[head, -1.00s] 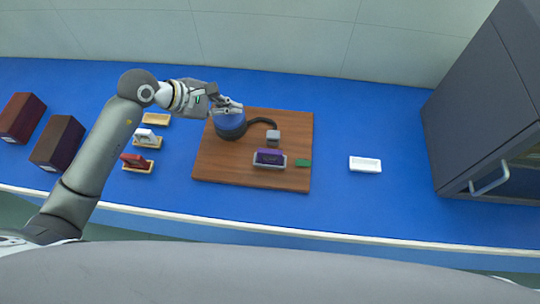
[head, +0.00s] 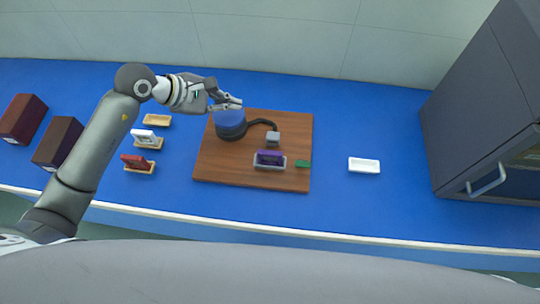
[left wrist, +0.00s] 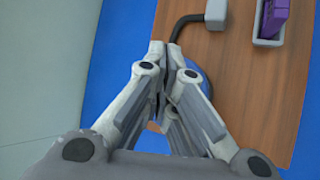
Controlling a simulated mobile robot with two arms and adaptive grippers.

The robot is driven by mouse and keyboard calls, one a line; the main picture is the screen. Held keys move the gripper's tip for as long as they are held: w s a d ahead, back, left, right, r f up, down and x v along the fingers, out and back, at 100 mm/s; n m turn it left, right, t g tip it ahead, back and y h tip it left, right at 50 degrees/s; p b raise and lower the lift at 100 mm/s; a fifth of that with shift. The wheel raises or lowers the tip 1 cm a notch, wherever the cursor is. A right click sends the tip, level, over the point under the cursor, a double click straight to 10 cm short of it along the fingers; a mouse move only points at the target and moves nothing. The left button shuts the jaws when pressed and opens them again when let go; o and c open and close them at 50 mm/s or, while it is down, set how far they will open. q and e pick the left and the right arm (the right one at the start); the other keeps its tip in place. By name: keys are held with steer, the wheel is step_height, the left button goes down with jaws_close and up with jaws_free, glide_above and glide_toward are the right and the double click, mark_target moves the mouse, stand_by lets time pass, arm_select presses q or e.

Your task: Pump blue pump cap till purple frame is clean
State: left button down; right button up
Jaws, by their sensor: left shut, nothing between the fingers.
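The blue pump cap (head: 230,118) tops a dark round pump on the wooden board, with a dark hose running right to a small grey block (head: 273,138). The purple frame (head: 269,158) stands in a light tray on the board's front part; it also shows at the top right of the left wrist view (left wrist: 272,16). My left gripper (head: 238,104) is shut and empty, at the cap's back edge in the head view. In the left wrist view the fingers (left wrist: 171,65) cover part of the blue cap (left wrist: 205,80). Whether they touch it I cannot tell. My right gripper is not in view.
The wooden board (head: 220,168) lies on the blue bench. A green piece (head: 303,163) is on the board. A white tray (head: 364,165) lies to the right. Small trays with white (head: 145,137) and red (head: 135,160) frames and dark boxes are left. A grey cabinet (head: 480,110) stands far right.

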mark_target(229, 115)
arm_select(q)
step_height(229, 115, up, 6)
steer(key=p, duration=0.3)
steer(key=shift+f, duration=0.1)
stand_by(0.5)
stand_by(0.4)
